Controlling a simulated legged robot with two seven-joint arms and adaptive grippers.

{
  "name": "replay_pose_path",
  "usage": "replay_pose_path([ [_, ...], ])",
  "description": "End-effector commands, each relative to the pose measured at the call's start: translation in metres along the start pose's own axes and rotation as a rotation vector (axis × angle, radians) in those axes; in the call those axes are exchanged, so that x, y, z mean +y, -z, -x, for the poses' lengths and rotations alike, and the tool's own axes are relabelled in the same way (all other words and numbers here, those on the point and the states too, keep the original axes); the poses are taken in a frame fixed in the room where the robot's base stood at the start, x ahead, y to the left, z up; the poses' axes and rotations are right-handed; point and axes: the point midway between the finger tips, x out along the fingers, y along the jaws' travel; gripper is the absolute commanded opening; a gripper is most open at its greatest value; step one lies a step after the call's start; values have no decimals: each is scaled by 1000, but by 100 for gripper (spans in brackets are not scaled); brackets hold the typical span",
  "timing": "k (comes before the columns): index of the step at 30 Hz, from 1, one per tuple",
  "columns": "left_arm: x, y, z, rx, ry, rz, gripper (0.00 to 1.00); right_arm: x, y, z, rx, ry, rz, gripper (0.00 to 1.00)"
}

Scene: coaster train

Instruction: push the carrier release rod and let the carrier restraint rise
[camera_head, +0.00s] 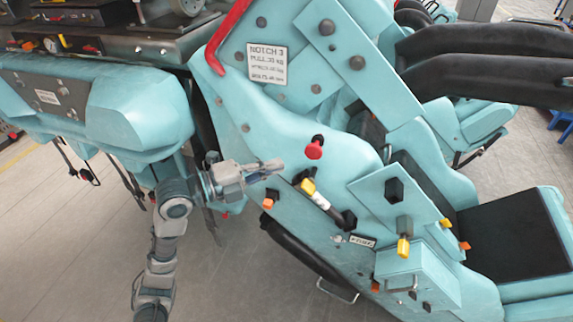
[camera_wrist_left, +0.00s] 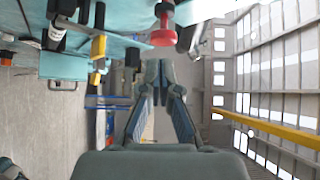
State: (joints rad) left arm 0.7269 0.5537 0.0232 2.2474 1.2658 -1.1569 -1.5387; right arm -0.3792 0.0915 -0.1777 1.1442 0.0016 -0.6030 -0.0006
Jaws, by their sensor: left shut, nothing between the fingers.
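The teal carrier (camera_head: 238,165) carries several controls on its side. A red round knob on a short stem (camera_head: 314,150) stands out from it and also shows in the wrist view (camera_wrist_left: 163,38). I cannot tell which of these is the release rod. Black padded bars (camera_head: 480,48), which look like the restraint, extend at the upper right. My left gripper (camera_head: 276,166) is shut and empty, just left of the red knob and apart from it. My right gripper is out of view.
A red bar (camera_head: 230,38) and a notch label plate (camera_head: 267,65) are above the knob. A box with a yellow-tipped lever (camera_head: 403,247) sits lower right. A black seat (camera_head: 510,232) is at the right. Floor (camera_head: 70,230) is open at the lower left.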

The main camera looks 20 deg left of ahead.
Motion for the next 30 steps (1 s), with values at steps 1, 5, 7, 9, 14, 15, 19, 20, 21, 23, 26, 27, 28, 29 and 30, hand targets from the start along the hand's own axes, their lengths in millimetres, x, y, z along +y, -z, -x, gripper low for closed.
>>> replay_pose_path([
  [1,2,1,8,-2,-3,-4,0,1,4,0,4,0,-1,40],
  [5,1,4,30,-2,-3,-7,0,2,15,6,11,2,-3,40],
  [7,0,4,40,-2,-3,-5,0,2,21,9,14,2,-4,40],
  [9,0,3,48,-1,-2,-4,0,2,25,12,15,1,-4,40],
  [14,-1,0,58,0,1,-2,0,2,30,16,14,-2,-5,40],
  [15,-1,0,60,0,1,-1,0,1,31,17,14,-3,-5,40],
  [19,-2,0,60,0,2,-2,0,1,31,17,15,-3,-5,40],
  [20,-2,0,60,0,2,-2,0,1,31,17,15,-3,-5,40],
  [21,-2,1,60,0,2,-2,0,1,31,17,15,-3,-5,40],
  [23,-2,1,60,0,2,-2,0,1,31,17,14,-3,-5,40],
  [26,-2,1,60,0,2,-2,0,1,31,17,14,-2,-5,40],
  [27,-2,1,60,0,1,-3,0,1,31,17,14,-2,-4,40],
  [28,-2,1,59,0,1,-3,0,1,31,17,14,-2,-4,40],
  [29,-2,2,59,0,1,-3,0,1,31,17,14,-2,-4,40],
  [30,-2,2,58,0,0,-3,0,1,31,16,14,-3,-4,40],
])
